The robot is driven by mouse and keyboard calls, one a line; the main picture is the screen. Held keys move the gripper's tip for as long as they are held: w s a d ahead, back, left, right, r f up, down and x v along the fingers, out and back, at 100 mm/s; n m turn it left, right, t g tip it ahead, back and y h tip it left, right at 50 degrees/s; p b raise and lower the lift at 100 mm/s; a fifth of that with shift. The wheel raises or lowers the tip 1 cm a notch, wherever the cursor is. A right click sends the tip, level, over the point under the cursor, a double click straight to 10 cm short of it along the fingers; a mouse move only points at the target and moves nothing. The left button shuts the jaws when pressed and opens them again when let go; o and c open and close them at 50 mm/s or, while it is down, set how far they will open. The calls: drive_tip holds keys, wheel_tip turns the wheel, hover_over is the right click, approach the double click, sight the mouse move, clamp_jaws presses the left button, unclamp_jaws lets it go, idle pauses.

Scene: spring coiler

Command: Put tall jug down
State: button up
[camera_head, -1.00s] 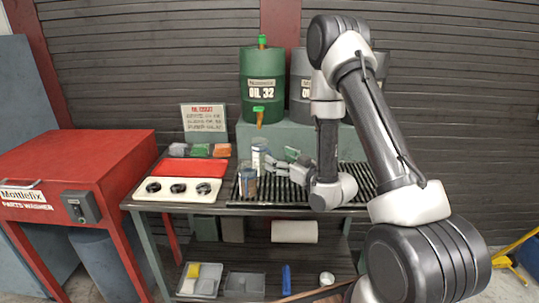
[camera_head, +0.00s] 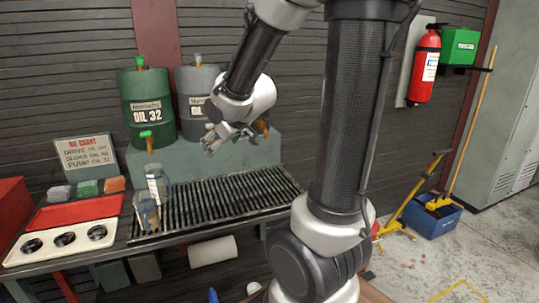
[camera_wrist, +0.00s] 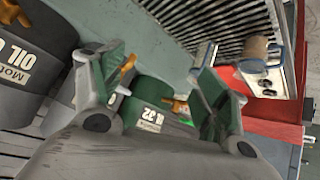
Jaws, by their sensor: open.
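Two clear jugs stand upright at the left end of the black slatted grate. The rear one (camera_head: 157,184) has a pale label and looks the taller. The front one (camera_head: 148,214) holds something brown. In the wrist view the rear jug (camera_wrist: 254,68) and the brown-filled jug (camera_wrist: 257,47) show at the upper right, apart from my fingers. My gripper (camera_head: 226,138) is open and empty, raised to the right of the jugs in front of the grey-green bench block. Its two spread fingers (camera_wrist: 163,70) show nothing held between them.
A green oil drum (camera_head: 147,105) and a grey drum (camera_head: 198,98) with taps stand behind on the block (camera_head: 258,155). A red tray (camera_head: 75,212) and a cream panel with dark knobs (camera_head: 60,245) lie left of the jugs. The grate (camera_head: 220,200) right of the jugs is clear.

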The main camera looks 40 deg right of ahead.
drive_tip(key=s+r+m+g, duration=0.1)
drive_tip(key=s+r+g, duration=0.1)
drive_tip(key=s, duration=1)
drive_tip(key=s+r+m+g, duration=0.1)
drive_tip(key=s+r+g, duration=0.1)
drive_tip(key=s, duration=1)
drive_tip(key=shift+a+r+m+g, duration=0.3)
drive_tip(key=shift+a+g, duration=0.15)
drive_tip(key=shift+g, duration=0.15)
